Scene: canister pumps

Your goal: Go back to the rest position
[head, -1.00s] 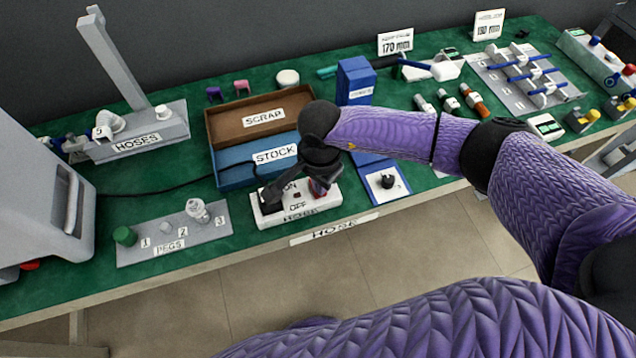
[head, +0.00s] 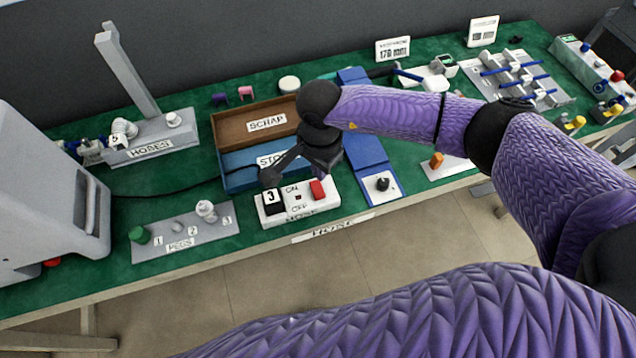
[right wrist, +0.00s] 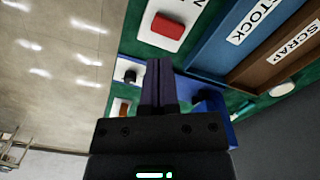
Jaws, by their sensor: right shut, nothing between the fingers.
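My right gripper (head: 271,178) is above the white switch box (head: 326,203) with its ON and OFF labels. Its jaws are shut and empty. In the right wrist view the shut fingers of the right gripper (right wrist: 160,63) point past the red rocker switch (right wrist: 167,26), apart from it. The red rocker (head: 318,190) is uncovered in the head view, beside a black block (head: 273,203) marked 3. My right arm reaches in from the right over the bench. My left gripper is not in view.
Behind the switch box are the brown SCRAP tray (head: 228,134) and the blue STOCK tray (head: 236,181). The PEGS plate (head: 165,232) lies to the left, the HOSES stand (head: 182,131) behind it. A blue holder (head: 365,150) stands close by the arm. Floor is open in front.

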